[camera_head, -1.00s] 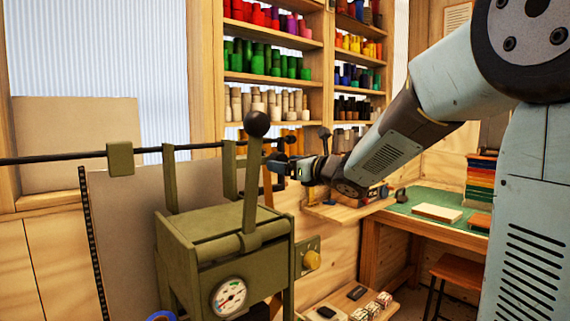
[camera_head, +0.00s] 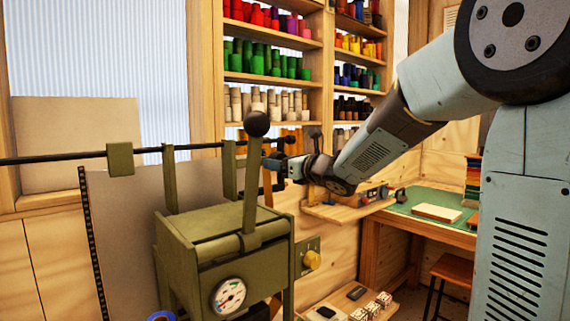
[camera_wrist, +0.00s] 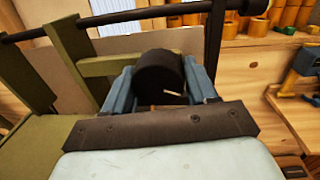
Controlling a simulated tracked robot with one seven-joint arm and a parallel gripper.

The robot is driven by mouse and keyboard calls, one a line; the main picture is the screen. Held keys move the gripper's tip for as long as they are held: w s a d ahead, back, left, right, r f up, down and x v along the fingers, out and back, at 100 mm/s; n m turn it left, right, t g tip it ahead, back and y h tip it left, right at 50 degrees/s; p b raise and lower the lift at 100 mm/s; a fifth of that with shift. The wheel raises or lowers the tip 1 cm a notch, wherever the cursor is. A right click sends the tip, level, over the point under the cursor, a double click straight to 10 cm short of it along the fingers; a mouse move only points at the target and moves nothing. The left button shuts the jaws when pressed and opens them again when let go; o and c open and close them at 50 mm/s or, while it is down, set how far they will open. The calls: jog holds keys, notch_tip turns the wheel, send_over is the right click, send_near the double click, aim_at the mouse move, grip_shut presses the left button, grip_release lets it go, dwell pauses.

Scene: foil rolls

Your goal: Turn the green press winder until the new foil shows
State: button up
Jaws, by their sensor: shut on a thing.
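The olive-green press (camera_head: 205,240) stands at lower left, with an upright black-knobbed lever (camera_head: 251,190) and a round gauge (camera_head: 229,296). Its winder is a long black rod (camera_head: 60,159) across the top of the press, with a dark crank at the right end. My gripper (camera_head: 274,167) is at that crank, behind and right of the lever. In the wrist view its blue fingers are shut around the crank's black cylindrical handle (camera_wrist: 160,74). A narrow orange-brown strip (camera_head: 267,192) shows behind the lever; whether it is foil I cannot tell.
Shelves of coloured rolls (camera_head: 265,60) stand behind. A small wooden shelf (camera_head: 345,210) with items sits below my wrist. A green-topped bench (camera_head: 425,205) and a stool (camera_head: 455,268) are at right. A low board (camera_head: 350,305) holds small boxes in front.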

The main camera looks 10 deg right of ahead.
jog(key=shift+d, duration=0.1)
jog(key=c, duration=0.3)
jog(key=shift+d, duration=0.25)
jog(key=shift+a, duration=0.1)
jog(key=shift+m, duration=0.3)
jog(key=m, duration=0.2)
jog(key=shift+a+m, duration=0.1)
jog(key=shift+m, duration=0.3)
jog(key=m, duration=0.6)
jog(key=shift+f+t, duration=0.1)
jog(key=shift+t, duration=0.3)
jog(key=m, duration=0.6)
jog(key=shift+a+t+h, duration=0.15)
jog(key=shift+t+h, duration=0.15)
jog(key=m, duration=0.5)
jog(key=shift+s+t, duration=0.1)
jog(key=shift+t, duration=0.2)
jog(key=shift+m, duration=0.4)
